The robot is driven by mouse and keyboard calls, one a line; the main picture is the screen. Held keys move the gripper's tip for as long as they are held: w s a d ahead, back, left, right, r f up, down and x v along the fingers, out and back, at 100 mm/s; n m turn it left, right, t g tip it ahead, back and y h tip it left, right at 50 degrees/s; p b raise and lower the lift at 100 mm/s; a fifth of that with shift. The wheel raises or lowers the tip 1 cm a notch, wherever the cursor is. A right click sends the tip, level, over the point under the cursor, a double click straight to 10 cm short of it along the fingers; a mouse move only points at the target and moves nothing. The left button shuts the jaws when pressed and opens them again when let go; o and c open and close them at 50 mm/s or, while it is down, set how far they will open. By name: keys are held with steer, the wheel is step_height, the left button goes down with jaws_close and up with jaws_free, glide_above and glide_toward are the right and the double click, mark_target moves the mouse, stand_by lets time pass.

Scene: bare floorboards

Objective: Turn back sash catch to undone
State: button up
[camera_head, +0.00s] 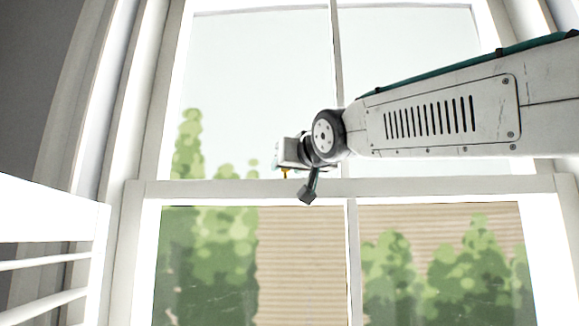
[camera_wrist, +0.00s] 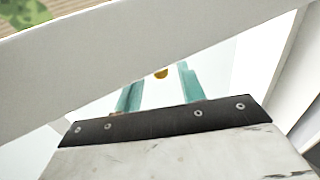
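The sash catch (camera_head: 285,173) shows in the head view as a small brass bit just above the window's meeting rail (camera_head: 230,188), mostly hidden by my gripper (camera_head: 280,160). In the wrist view the catch (camera_wrist: 161,73) is a small yellow-brass piece beyond the rail's edge, between the ends of my two teal fingers (camera_wrist: 160,78). The fingers stand apart, with clear gaps on both sides of the brass. I cannot tell which way the catch is turned, and no touch is visible.
The white rail (camera_wrist: 130,55) crosses the wrist view close to my fingers. The upper sash has a vertical bar (camera_head: 336,60) behind my arm.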

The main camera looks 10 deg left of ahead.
jaws_close()
steer(key=shift+a+f+h, duration=0.1)
steer(key=shift+f+h, duration=0.05)
steer(key=shift+h, duration=0.35)
steer(key=shift+w+m+t, duration=0.15)
steer(key=shift+m+t, duration=0.25)
steer(key=shift+m, duration=0.1)
jaws_free()
